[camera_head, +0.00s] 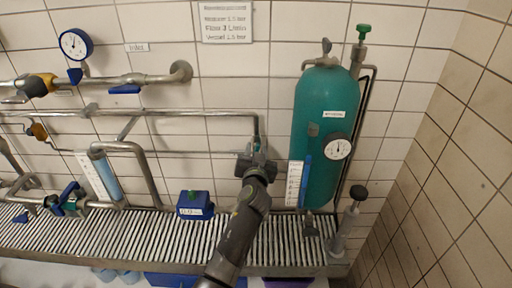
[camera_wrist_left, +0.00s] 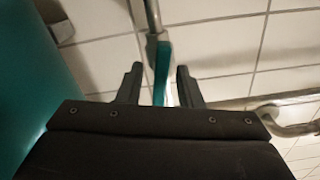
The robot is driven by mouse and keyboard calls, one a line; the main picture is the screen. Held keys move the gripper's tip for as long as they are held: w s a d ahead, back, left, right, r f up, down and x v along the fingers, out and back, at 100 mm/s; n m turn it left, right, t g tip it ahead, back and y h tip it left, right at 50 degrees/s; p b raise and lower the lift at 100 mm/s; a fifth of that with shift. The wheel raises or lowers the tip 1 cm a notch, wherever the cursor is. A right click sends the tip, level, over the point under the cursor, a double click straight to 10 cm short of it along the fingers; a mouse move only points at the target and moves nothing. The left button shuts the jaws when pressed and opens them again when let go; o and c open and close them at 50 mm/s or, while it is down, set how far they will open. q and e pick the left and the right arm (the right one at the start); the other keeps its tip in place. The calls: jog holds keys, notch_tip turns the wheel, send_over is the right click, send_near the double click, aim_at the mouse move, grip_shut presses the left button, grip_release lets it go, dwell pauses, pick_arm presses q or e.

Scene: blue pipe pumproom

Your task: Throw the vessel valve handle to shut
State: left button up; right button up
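The teal vessel (camera_head: 311,105) stands upright against the tiled wall, right of center in the head view. A slim teal valve handle (camera_wrist_left: 162,72) on a metal pipe shows in the left wrist view, and a small part of it (camera_head: 257,141) shows in the head view, just above my gripper. My left gripper (camera_head: 258,158) is left of the vessel. In the left wrist view my left gripper (camera_wrist_left: 159,70) is open, with the handle between its two fingers and gaps visible on both sides. Its palm hides what lies below. My right gripper is not in view.
A thin pipe (camera_head: 200,114) runs along the wall to the valve. A blue-edged scale (camera_head: 302,182) stands close to the right of my gripper. A blue box (camera_head: 195,204) sits on the slatted ledge (camera_head: 130,240). A round gauge (camera_head: 339,148) is on the vessel.

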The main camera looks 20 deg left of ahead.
pick_arm(q)
jog(key=shift+s+d+r, duration=0.1)
jog(key=shift+s, duration=0.05)
jog(key=shift+c, duration=0.7)
grip_shut()
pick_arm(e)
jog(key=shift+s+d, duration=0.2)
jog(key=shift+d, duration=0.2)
